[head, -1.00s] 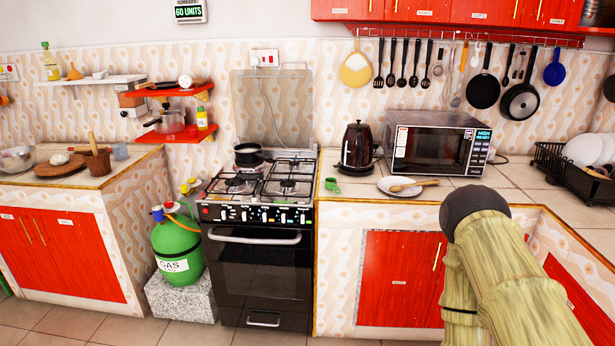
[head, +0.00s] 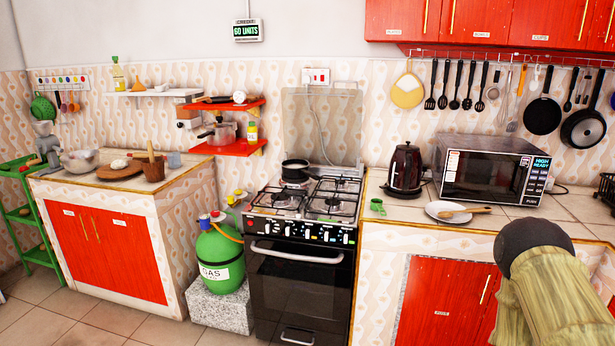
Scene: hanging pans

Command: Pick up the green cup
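The small green cup (head: 377,207) stands on the tiled counter (head: 405,222) just right of the stove, near the counter's front left corner. A dark kettle is behind it and a white plate is to its right. My arm, in a pale yellowish cover, shows at the lower right of the head view. Its rounded dark part is in front of the counter, well to the right of the cup. My gripper's fingers do not show.
A kettle (head: 405,168), a microwave (head: 490,172) and a plate (head: 437,214) with a wooden spoon (head: 465,211) share the counter. The stove (head: 306,230) with a black pan (head: 295,169) adjoins it. A green gas cylinder (head: 219,257) stands left of the stove. Open floor lies at lower left.

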